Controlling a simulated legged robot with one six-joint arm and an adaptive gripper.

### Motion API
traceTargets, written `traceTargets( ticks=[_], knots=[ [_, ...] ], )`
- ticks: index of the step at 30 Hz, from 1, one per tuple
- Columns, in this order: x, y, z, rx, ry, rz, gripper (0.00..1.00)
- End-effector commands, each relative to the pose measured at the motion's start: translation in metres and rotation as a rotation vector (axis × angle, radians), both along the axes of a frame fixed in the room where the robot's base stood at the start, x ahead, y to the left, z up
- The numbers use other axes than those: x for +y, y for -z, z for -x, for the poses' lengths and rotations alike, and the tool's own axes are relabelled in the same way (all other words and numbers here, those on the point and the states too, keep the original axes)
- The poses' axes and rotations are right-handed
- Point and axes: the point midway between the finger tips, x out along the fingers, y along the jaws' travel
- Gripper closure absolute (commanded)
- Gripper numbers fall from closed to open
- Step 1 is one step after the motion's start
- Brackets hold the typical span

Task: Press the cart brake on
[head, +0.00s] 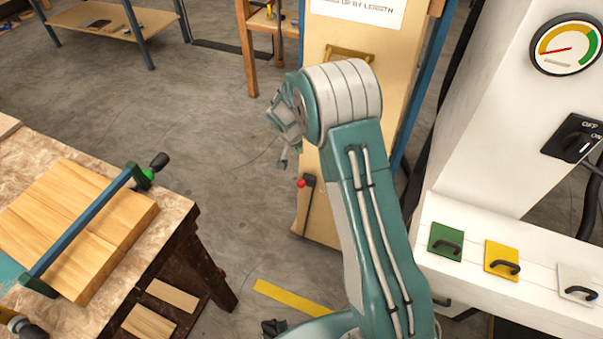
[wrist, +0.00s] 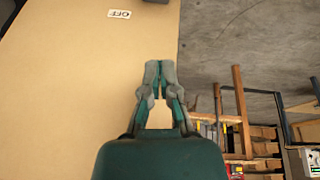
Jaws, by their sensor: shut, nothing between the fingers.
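The cart (head: 325,215) is a tall tan panel in the middle of the head view, and its tan face (wrist: 70,90) fills the left of the wrist view. A dark brake lever with a red knob (head: 301,184) is low on the panel's left side. In the wrist view an OFF label (wrist: 120,14) shows at the top, with part of a dark piece beside it. My gripper (head: 283,164) is above and left of the red knob in the head view. It also shows in the wrist view (wrist: 160,64), shut and empty. My arm hides part of the panel.
A workbench (head: 178,208) with a clamped wood block (head: 85,220) stands at the left. A white machine (head: 490,120) with a gauge, a switch and coloured handled plates is at the right. Bare concrete floor (head: 180,100) lies between the bench and the cart.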

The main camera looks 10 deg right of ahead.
Motion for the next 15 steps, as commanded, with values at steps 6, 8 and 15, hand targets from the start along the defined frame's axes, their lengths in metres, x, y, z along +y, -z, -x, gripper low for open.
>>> traceTargets(
  ticks=[6, 8, 15],
  knots=[
    [0.000, 0.000, 0.000, 0.000, 0.000, 0.000, 1.00],
    [0.000, 0.000, 0.000, 0.000, 0.000, 0.000, 1.00],
    [-0.007, 0.025, -0.006, 0.005, 0.001, 0.001, 1.00]
  ],
)
